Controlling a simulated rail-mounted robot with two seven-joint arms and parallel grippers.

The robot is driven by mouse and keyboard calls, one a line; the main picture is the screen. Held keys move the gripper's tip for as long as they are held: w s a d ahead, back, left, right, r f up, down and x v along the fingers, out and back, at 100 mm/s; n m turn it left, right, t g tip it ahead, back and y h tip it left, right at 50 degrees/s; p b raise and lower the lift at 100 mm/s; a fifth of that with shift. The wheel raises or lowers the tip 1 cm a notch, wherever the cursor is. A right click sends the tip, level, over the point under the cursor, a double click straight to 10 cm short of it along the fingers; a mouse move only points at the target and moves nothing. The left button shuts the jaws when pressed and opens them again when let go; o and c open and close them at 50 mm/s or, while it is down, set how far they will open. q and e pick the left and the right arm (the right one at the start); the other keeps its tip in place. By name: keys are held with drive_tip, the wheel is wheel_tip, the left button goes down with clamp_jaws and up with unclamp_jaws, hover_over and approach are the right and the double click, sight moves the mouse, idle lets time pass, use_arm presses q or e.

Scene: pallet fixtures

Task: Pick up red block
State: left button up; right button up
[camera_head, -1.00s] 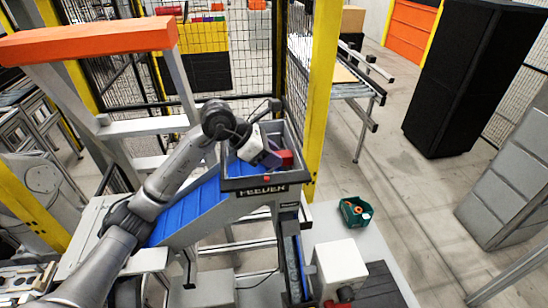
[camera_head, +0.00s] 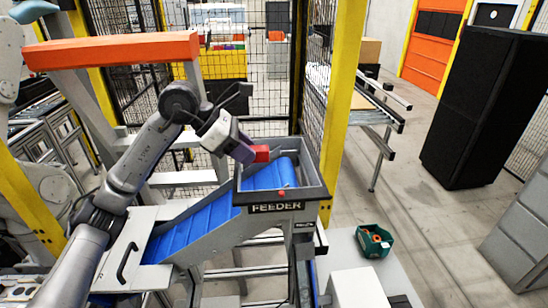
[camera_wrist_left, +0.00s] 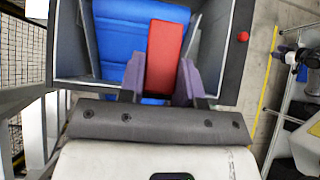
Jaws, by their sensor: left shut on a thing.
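The red block (camera_head: 261,153) is held at the tip of my left gripper (camera_head: 246,153), above the rim of the feeder bin (camera_head: 292,195). In the left wrist view the red block (camera_wrist_left: 164,54) sits between the two purple fingers of my left gripper (camera_wrist_left: 160,78), which are shut on it. The block's far end points away from the fingers, over the blue belt (camera_wrist_left: 112,35) of the feeder. My right gripper is not in view.
A blue sloped conveyor (camera_head: 195,226) runs down left from the feeder bin. A green bin (camera_head: 374,241) with orange items stands on the grey surface at right. A yellow post (camera_head: 344,100) rises just right of the feeder. A red button (camera_wrist_left: 243,36) is on the feeder's rim.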

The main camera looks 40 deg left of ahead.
use_arm(q)
drive_tip(key=s+a+b, duration=0.5)
drive_tip(key=s+a, duration=0.1)
drive_tip(key=s, duration=0.2)
drive_tip(key=shift+a, duration=0.25)
